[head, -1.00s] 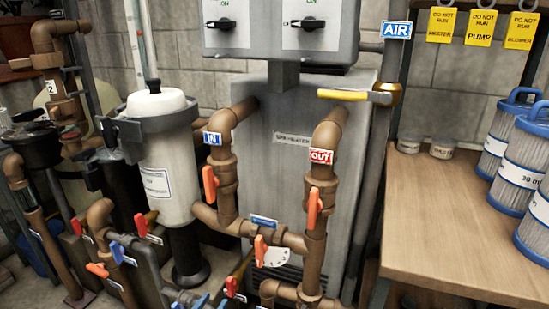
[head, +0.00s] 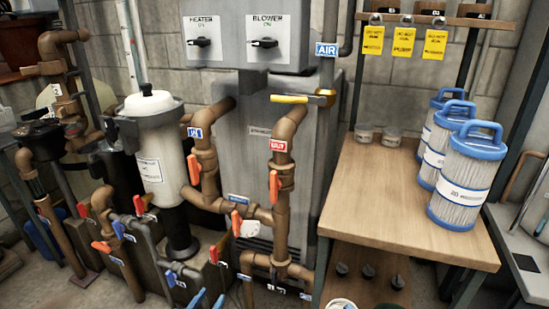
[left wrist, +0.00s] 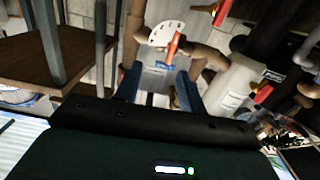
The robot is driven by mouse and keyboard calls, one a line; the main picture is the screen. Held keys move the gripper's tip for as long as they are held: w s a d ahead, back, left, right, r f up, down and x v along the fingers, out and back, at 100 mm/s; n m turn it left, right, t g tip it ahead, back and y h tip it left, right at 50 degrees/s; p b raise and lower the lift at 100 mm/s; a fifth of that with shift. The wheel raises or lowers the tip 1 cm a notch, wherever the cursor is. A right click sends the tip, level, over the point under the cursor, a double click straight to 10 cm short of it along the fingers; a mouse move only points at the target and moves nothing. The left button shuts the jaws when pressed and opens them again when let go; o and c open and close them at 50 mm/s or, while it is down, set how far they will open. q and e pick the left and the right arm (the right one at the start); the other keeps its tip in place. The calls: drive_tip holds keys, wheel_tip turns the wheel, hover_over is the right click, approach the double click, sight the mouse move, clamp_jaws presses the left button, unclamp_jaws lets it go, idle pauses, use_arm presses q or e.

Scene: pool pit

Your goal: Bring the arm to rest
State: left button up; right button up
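My left gripper (left wrist: 157,80) shows in the left wrist view, with its two dark blue fingers apart and nothing between them. Beyond the fingers, a red-orange valve handle (left wrist: 173,46) and brown pipework appear upside down. I cannot clearly make out the left gripper in the head view; small blue shapes at the bottom edge may be its fingertips or valve handles. My right gripper is in neither view.
Brown pipes with orange-handled valves (head: 273,187) stand before the grey heater (head: 235,135). A white filter housing (head: 155,150) is left of them. A wooden bench (head: 370,190) at right bears several blue-capped cartridges (head: 465,175). Yellow tags (head: 403,42) hang above.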

use_arm(q)
drive_tip(key=s+d+r+g+y+p, duration=0.1)
drive_tip(key=s+r+g+p, duration=0.2)
drive_tip(key=s+r+p, duration=0.3)
drive_tip(key=s+r+g+y+p, duration=0.1)
drive_tip(key=s+r+g+p, duration=0.2)
drive_tip(key=s, duration=1.1)
wheel_tip(320, 180, up, 5)
drive_tip(key=p, duration=0.2)
drive_tip(key=shift+s+d+y+p, duration=0.3)
drive_tip(key=shift+s+d+p, duration=0.1)
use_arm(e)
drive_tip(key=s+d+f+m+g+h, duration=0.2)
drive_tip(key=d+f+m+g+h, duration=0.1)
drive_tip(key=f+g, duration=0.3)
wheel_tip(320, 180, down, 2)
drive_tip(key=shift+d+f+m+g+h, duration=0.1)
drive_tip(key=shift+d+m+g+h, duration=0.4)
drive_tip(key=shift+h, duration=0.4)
use_arm(q)
drive_tip(key=shift+f, duration=0.1)
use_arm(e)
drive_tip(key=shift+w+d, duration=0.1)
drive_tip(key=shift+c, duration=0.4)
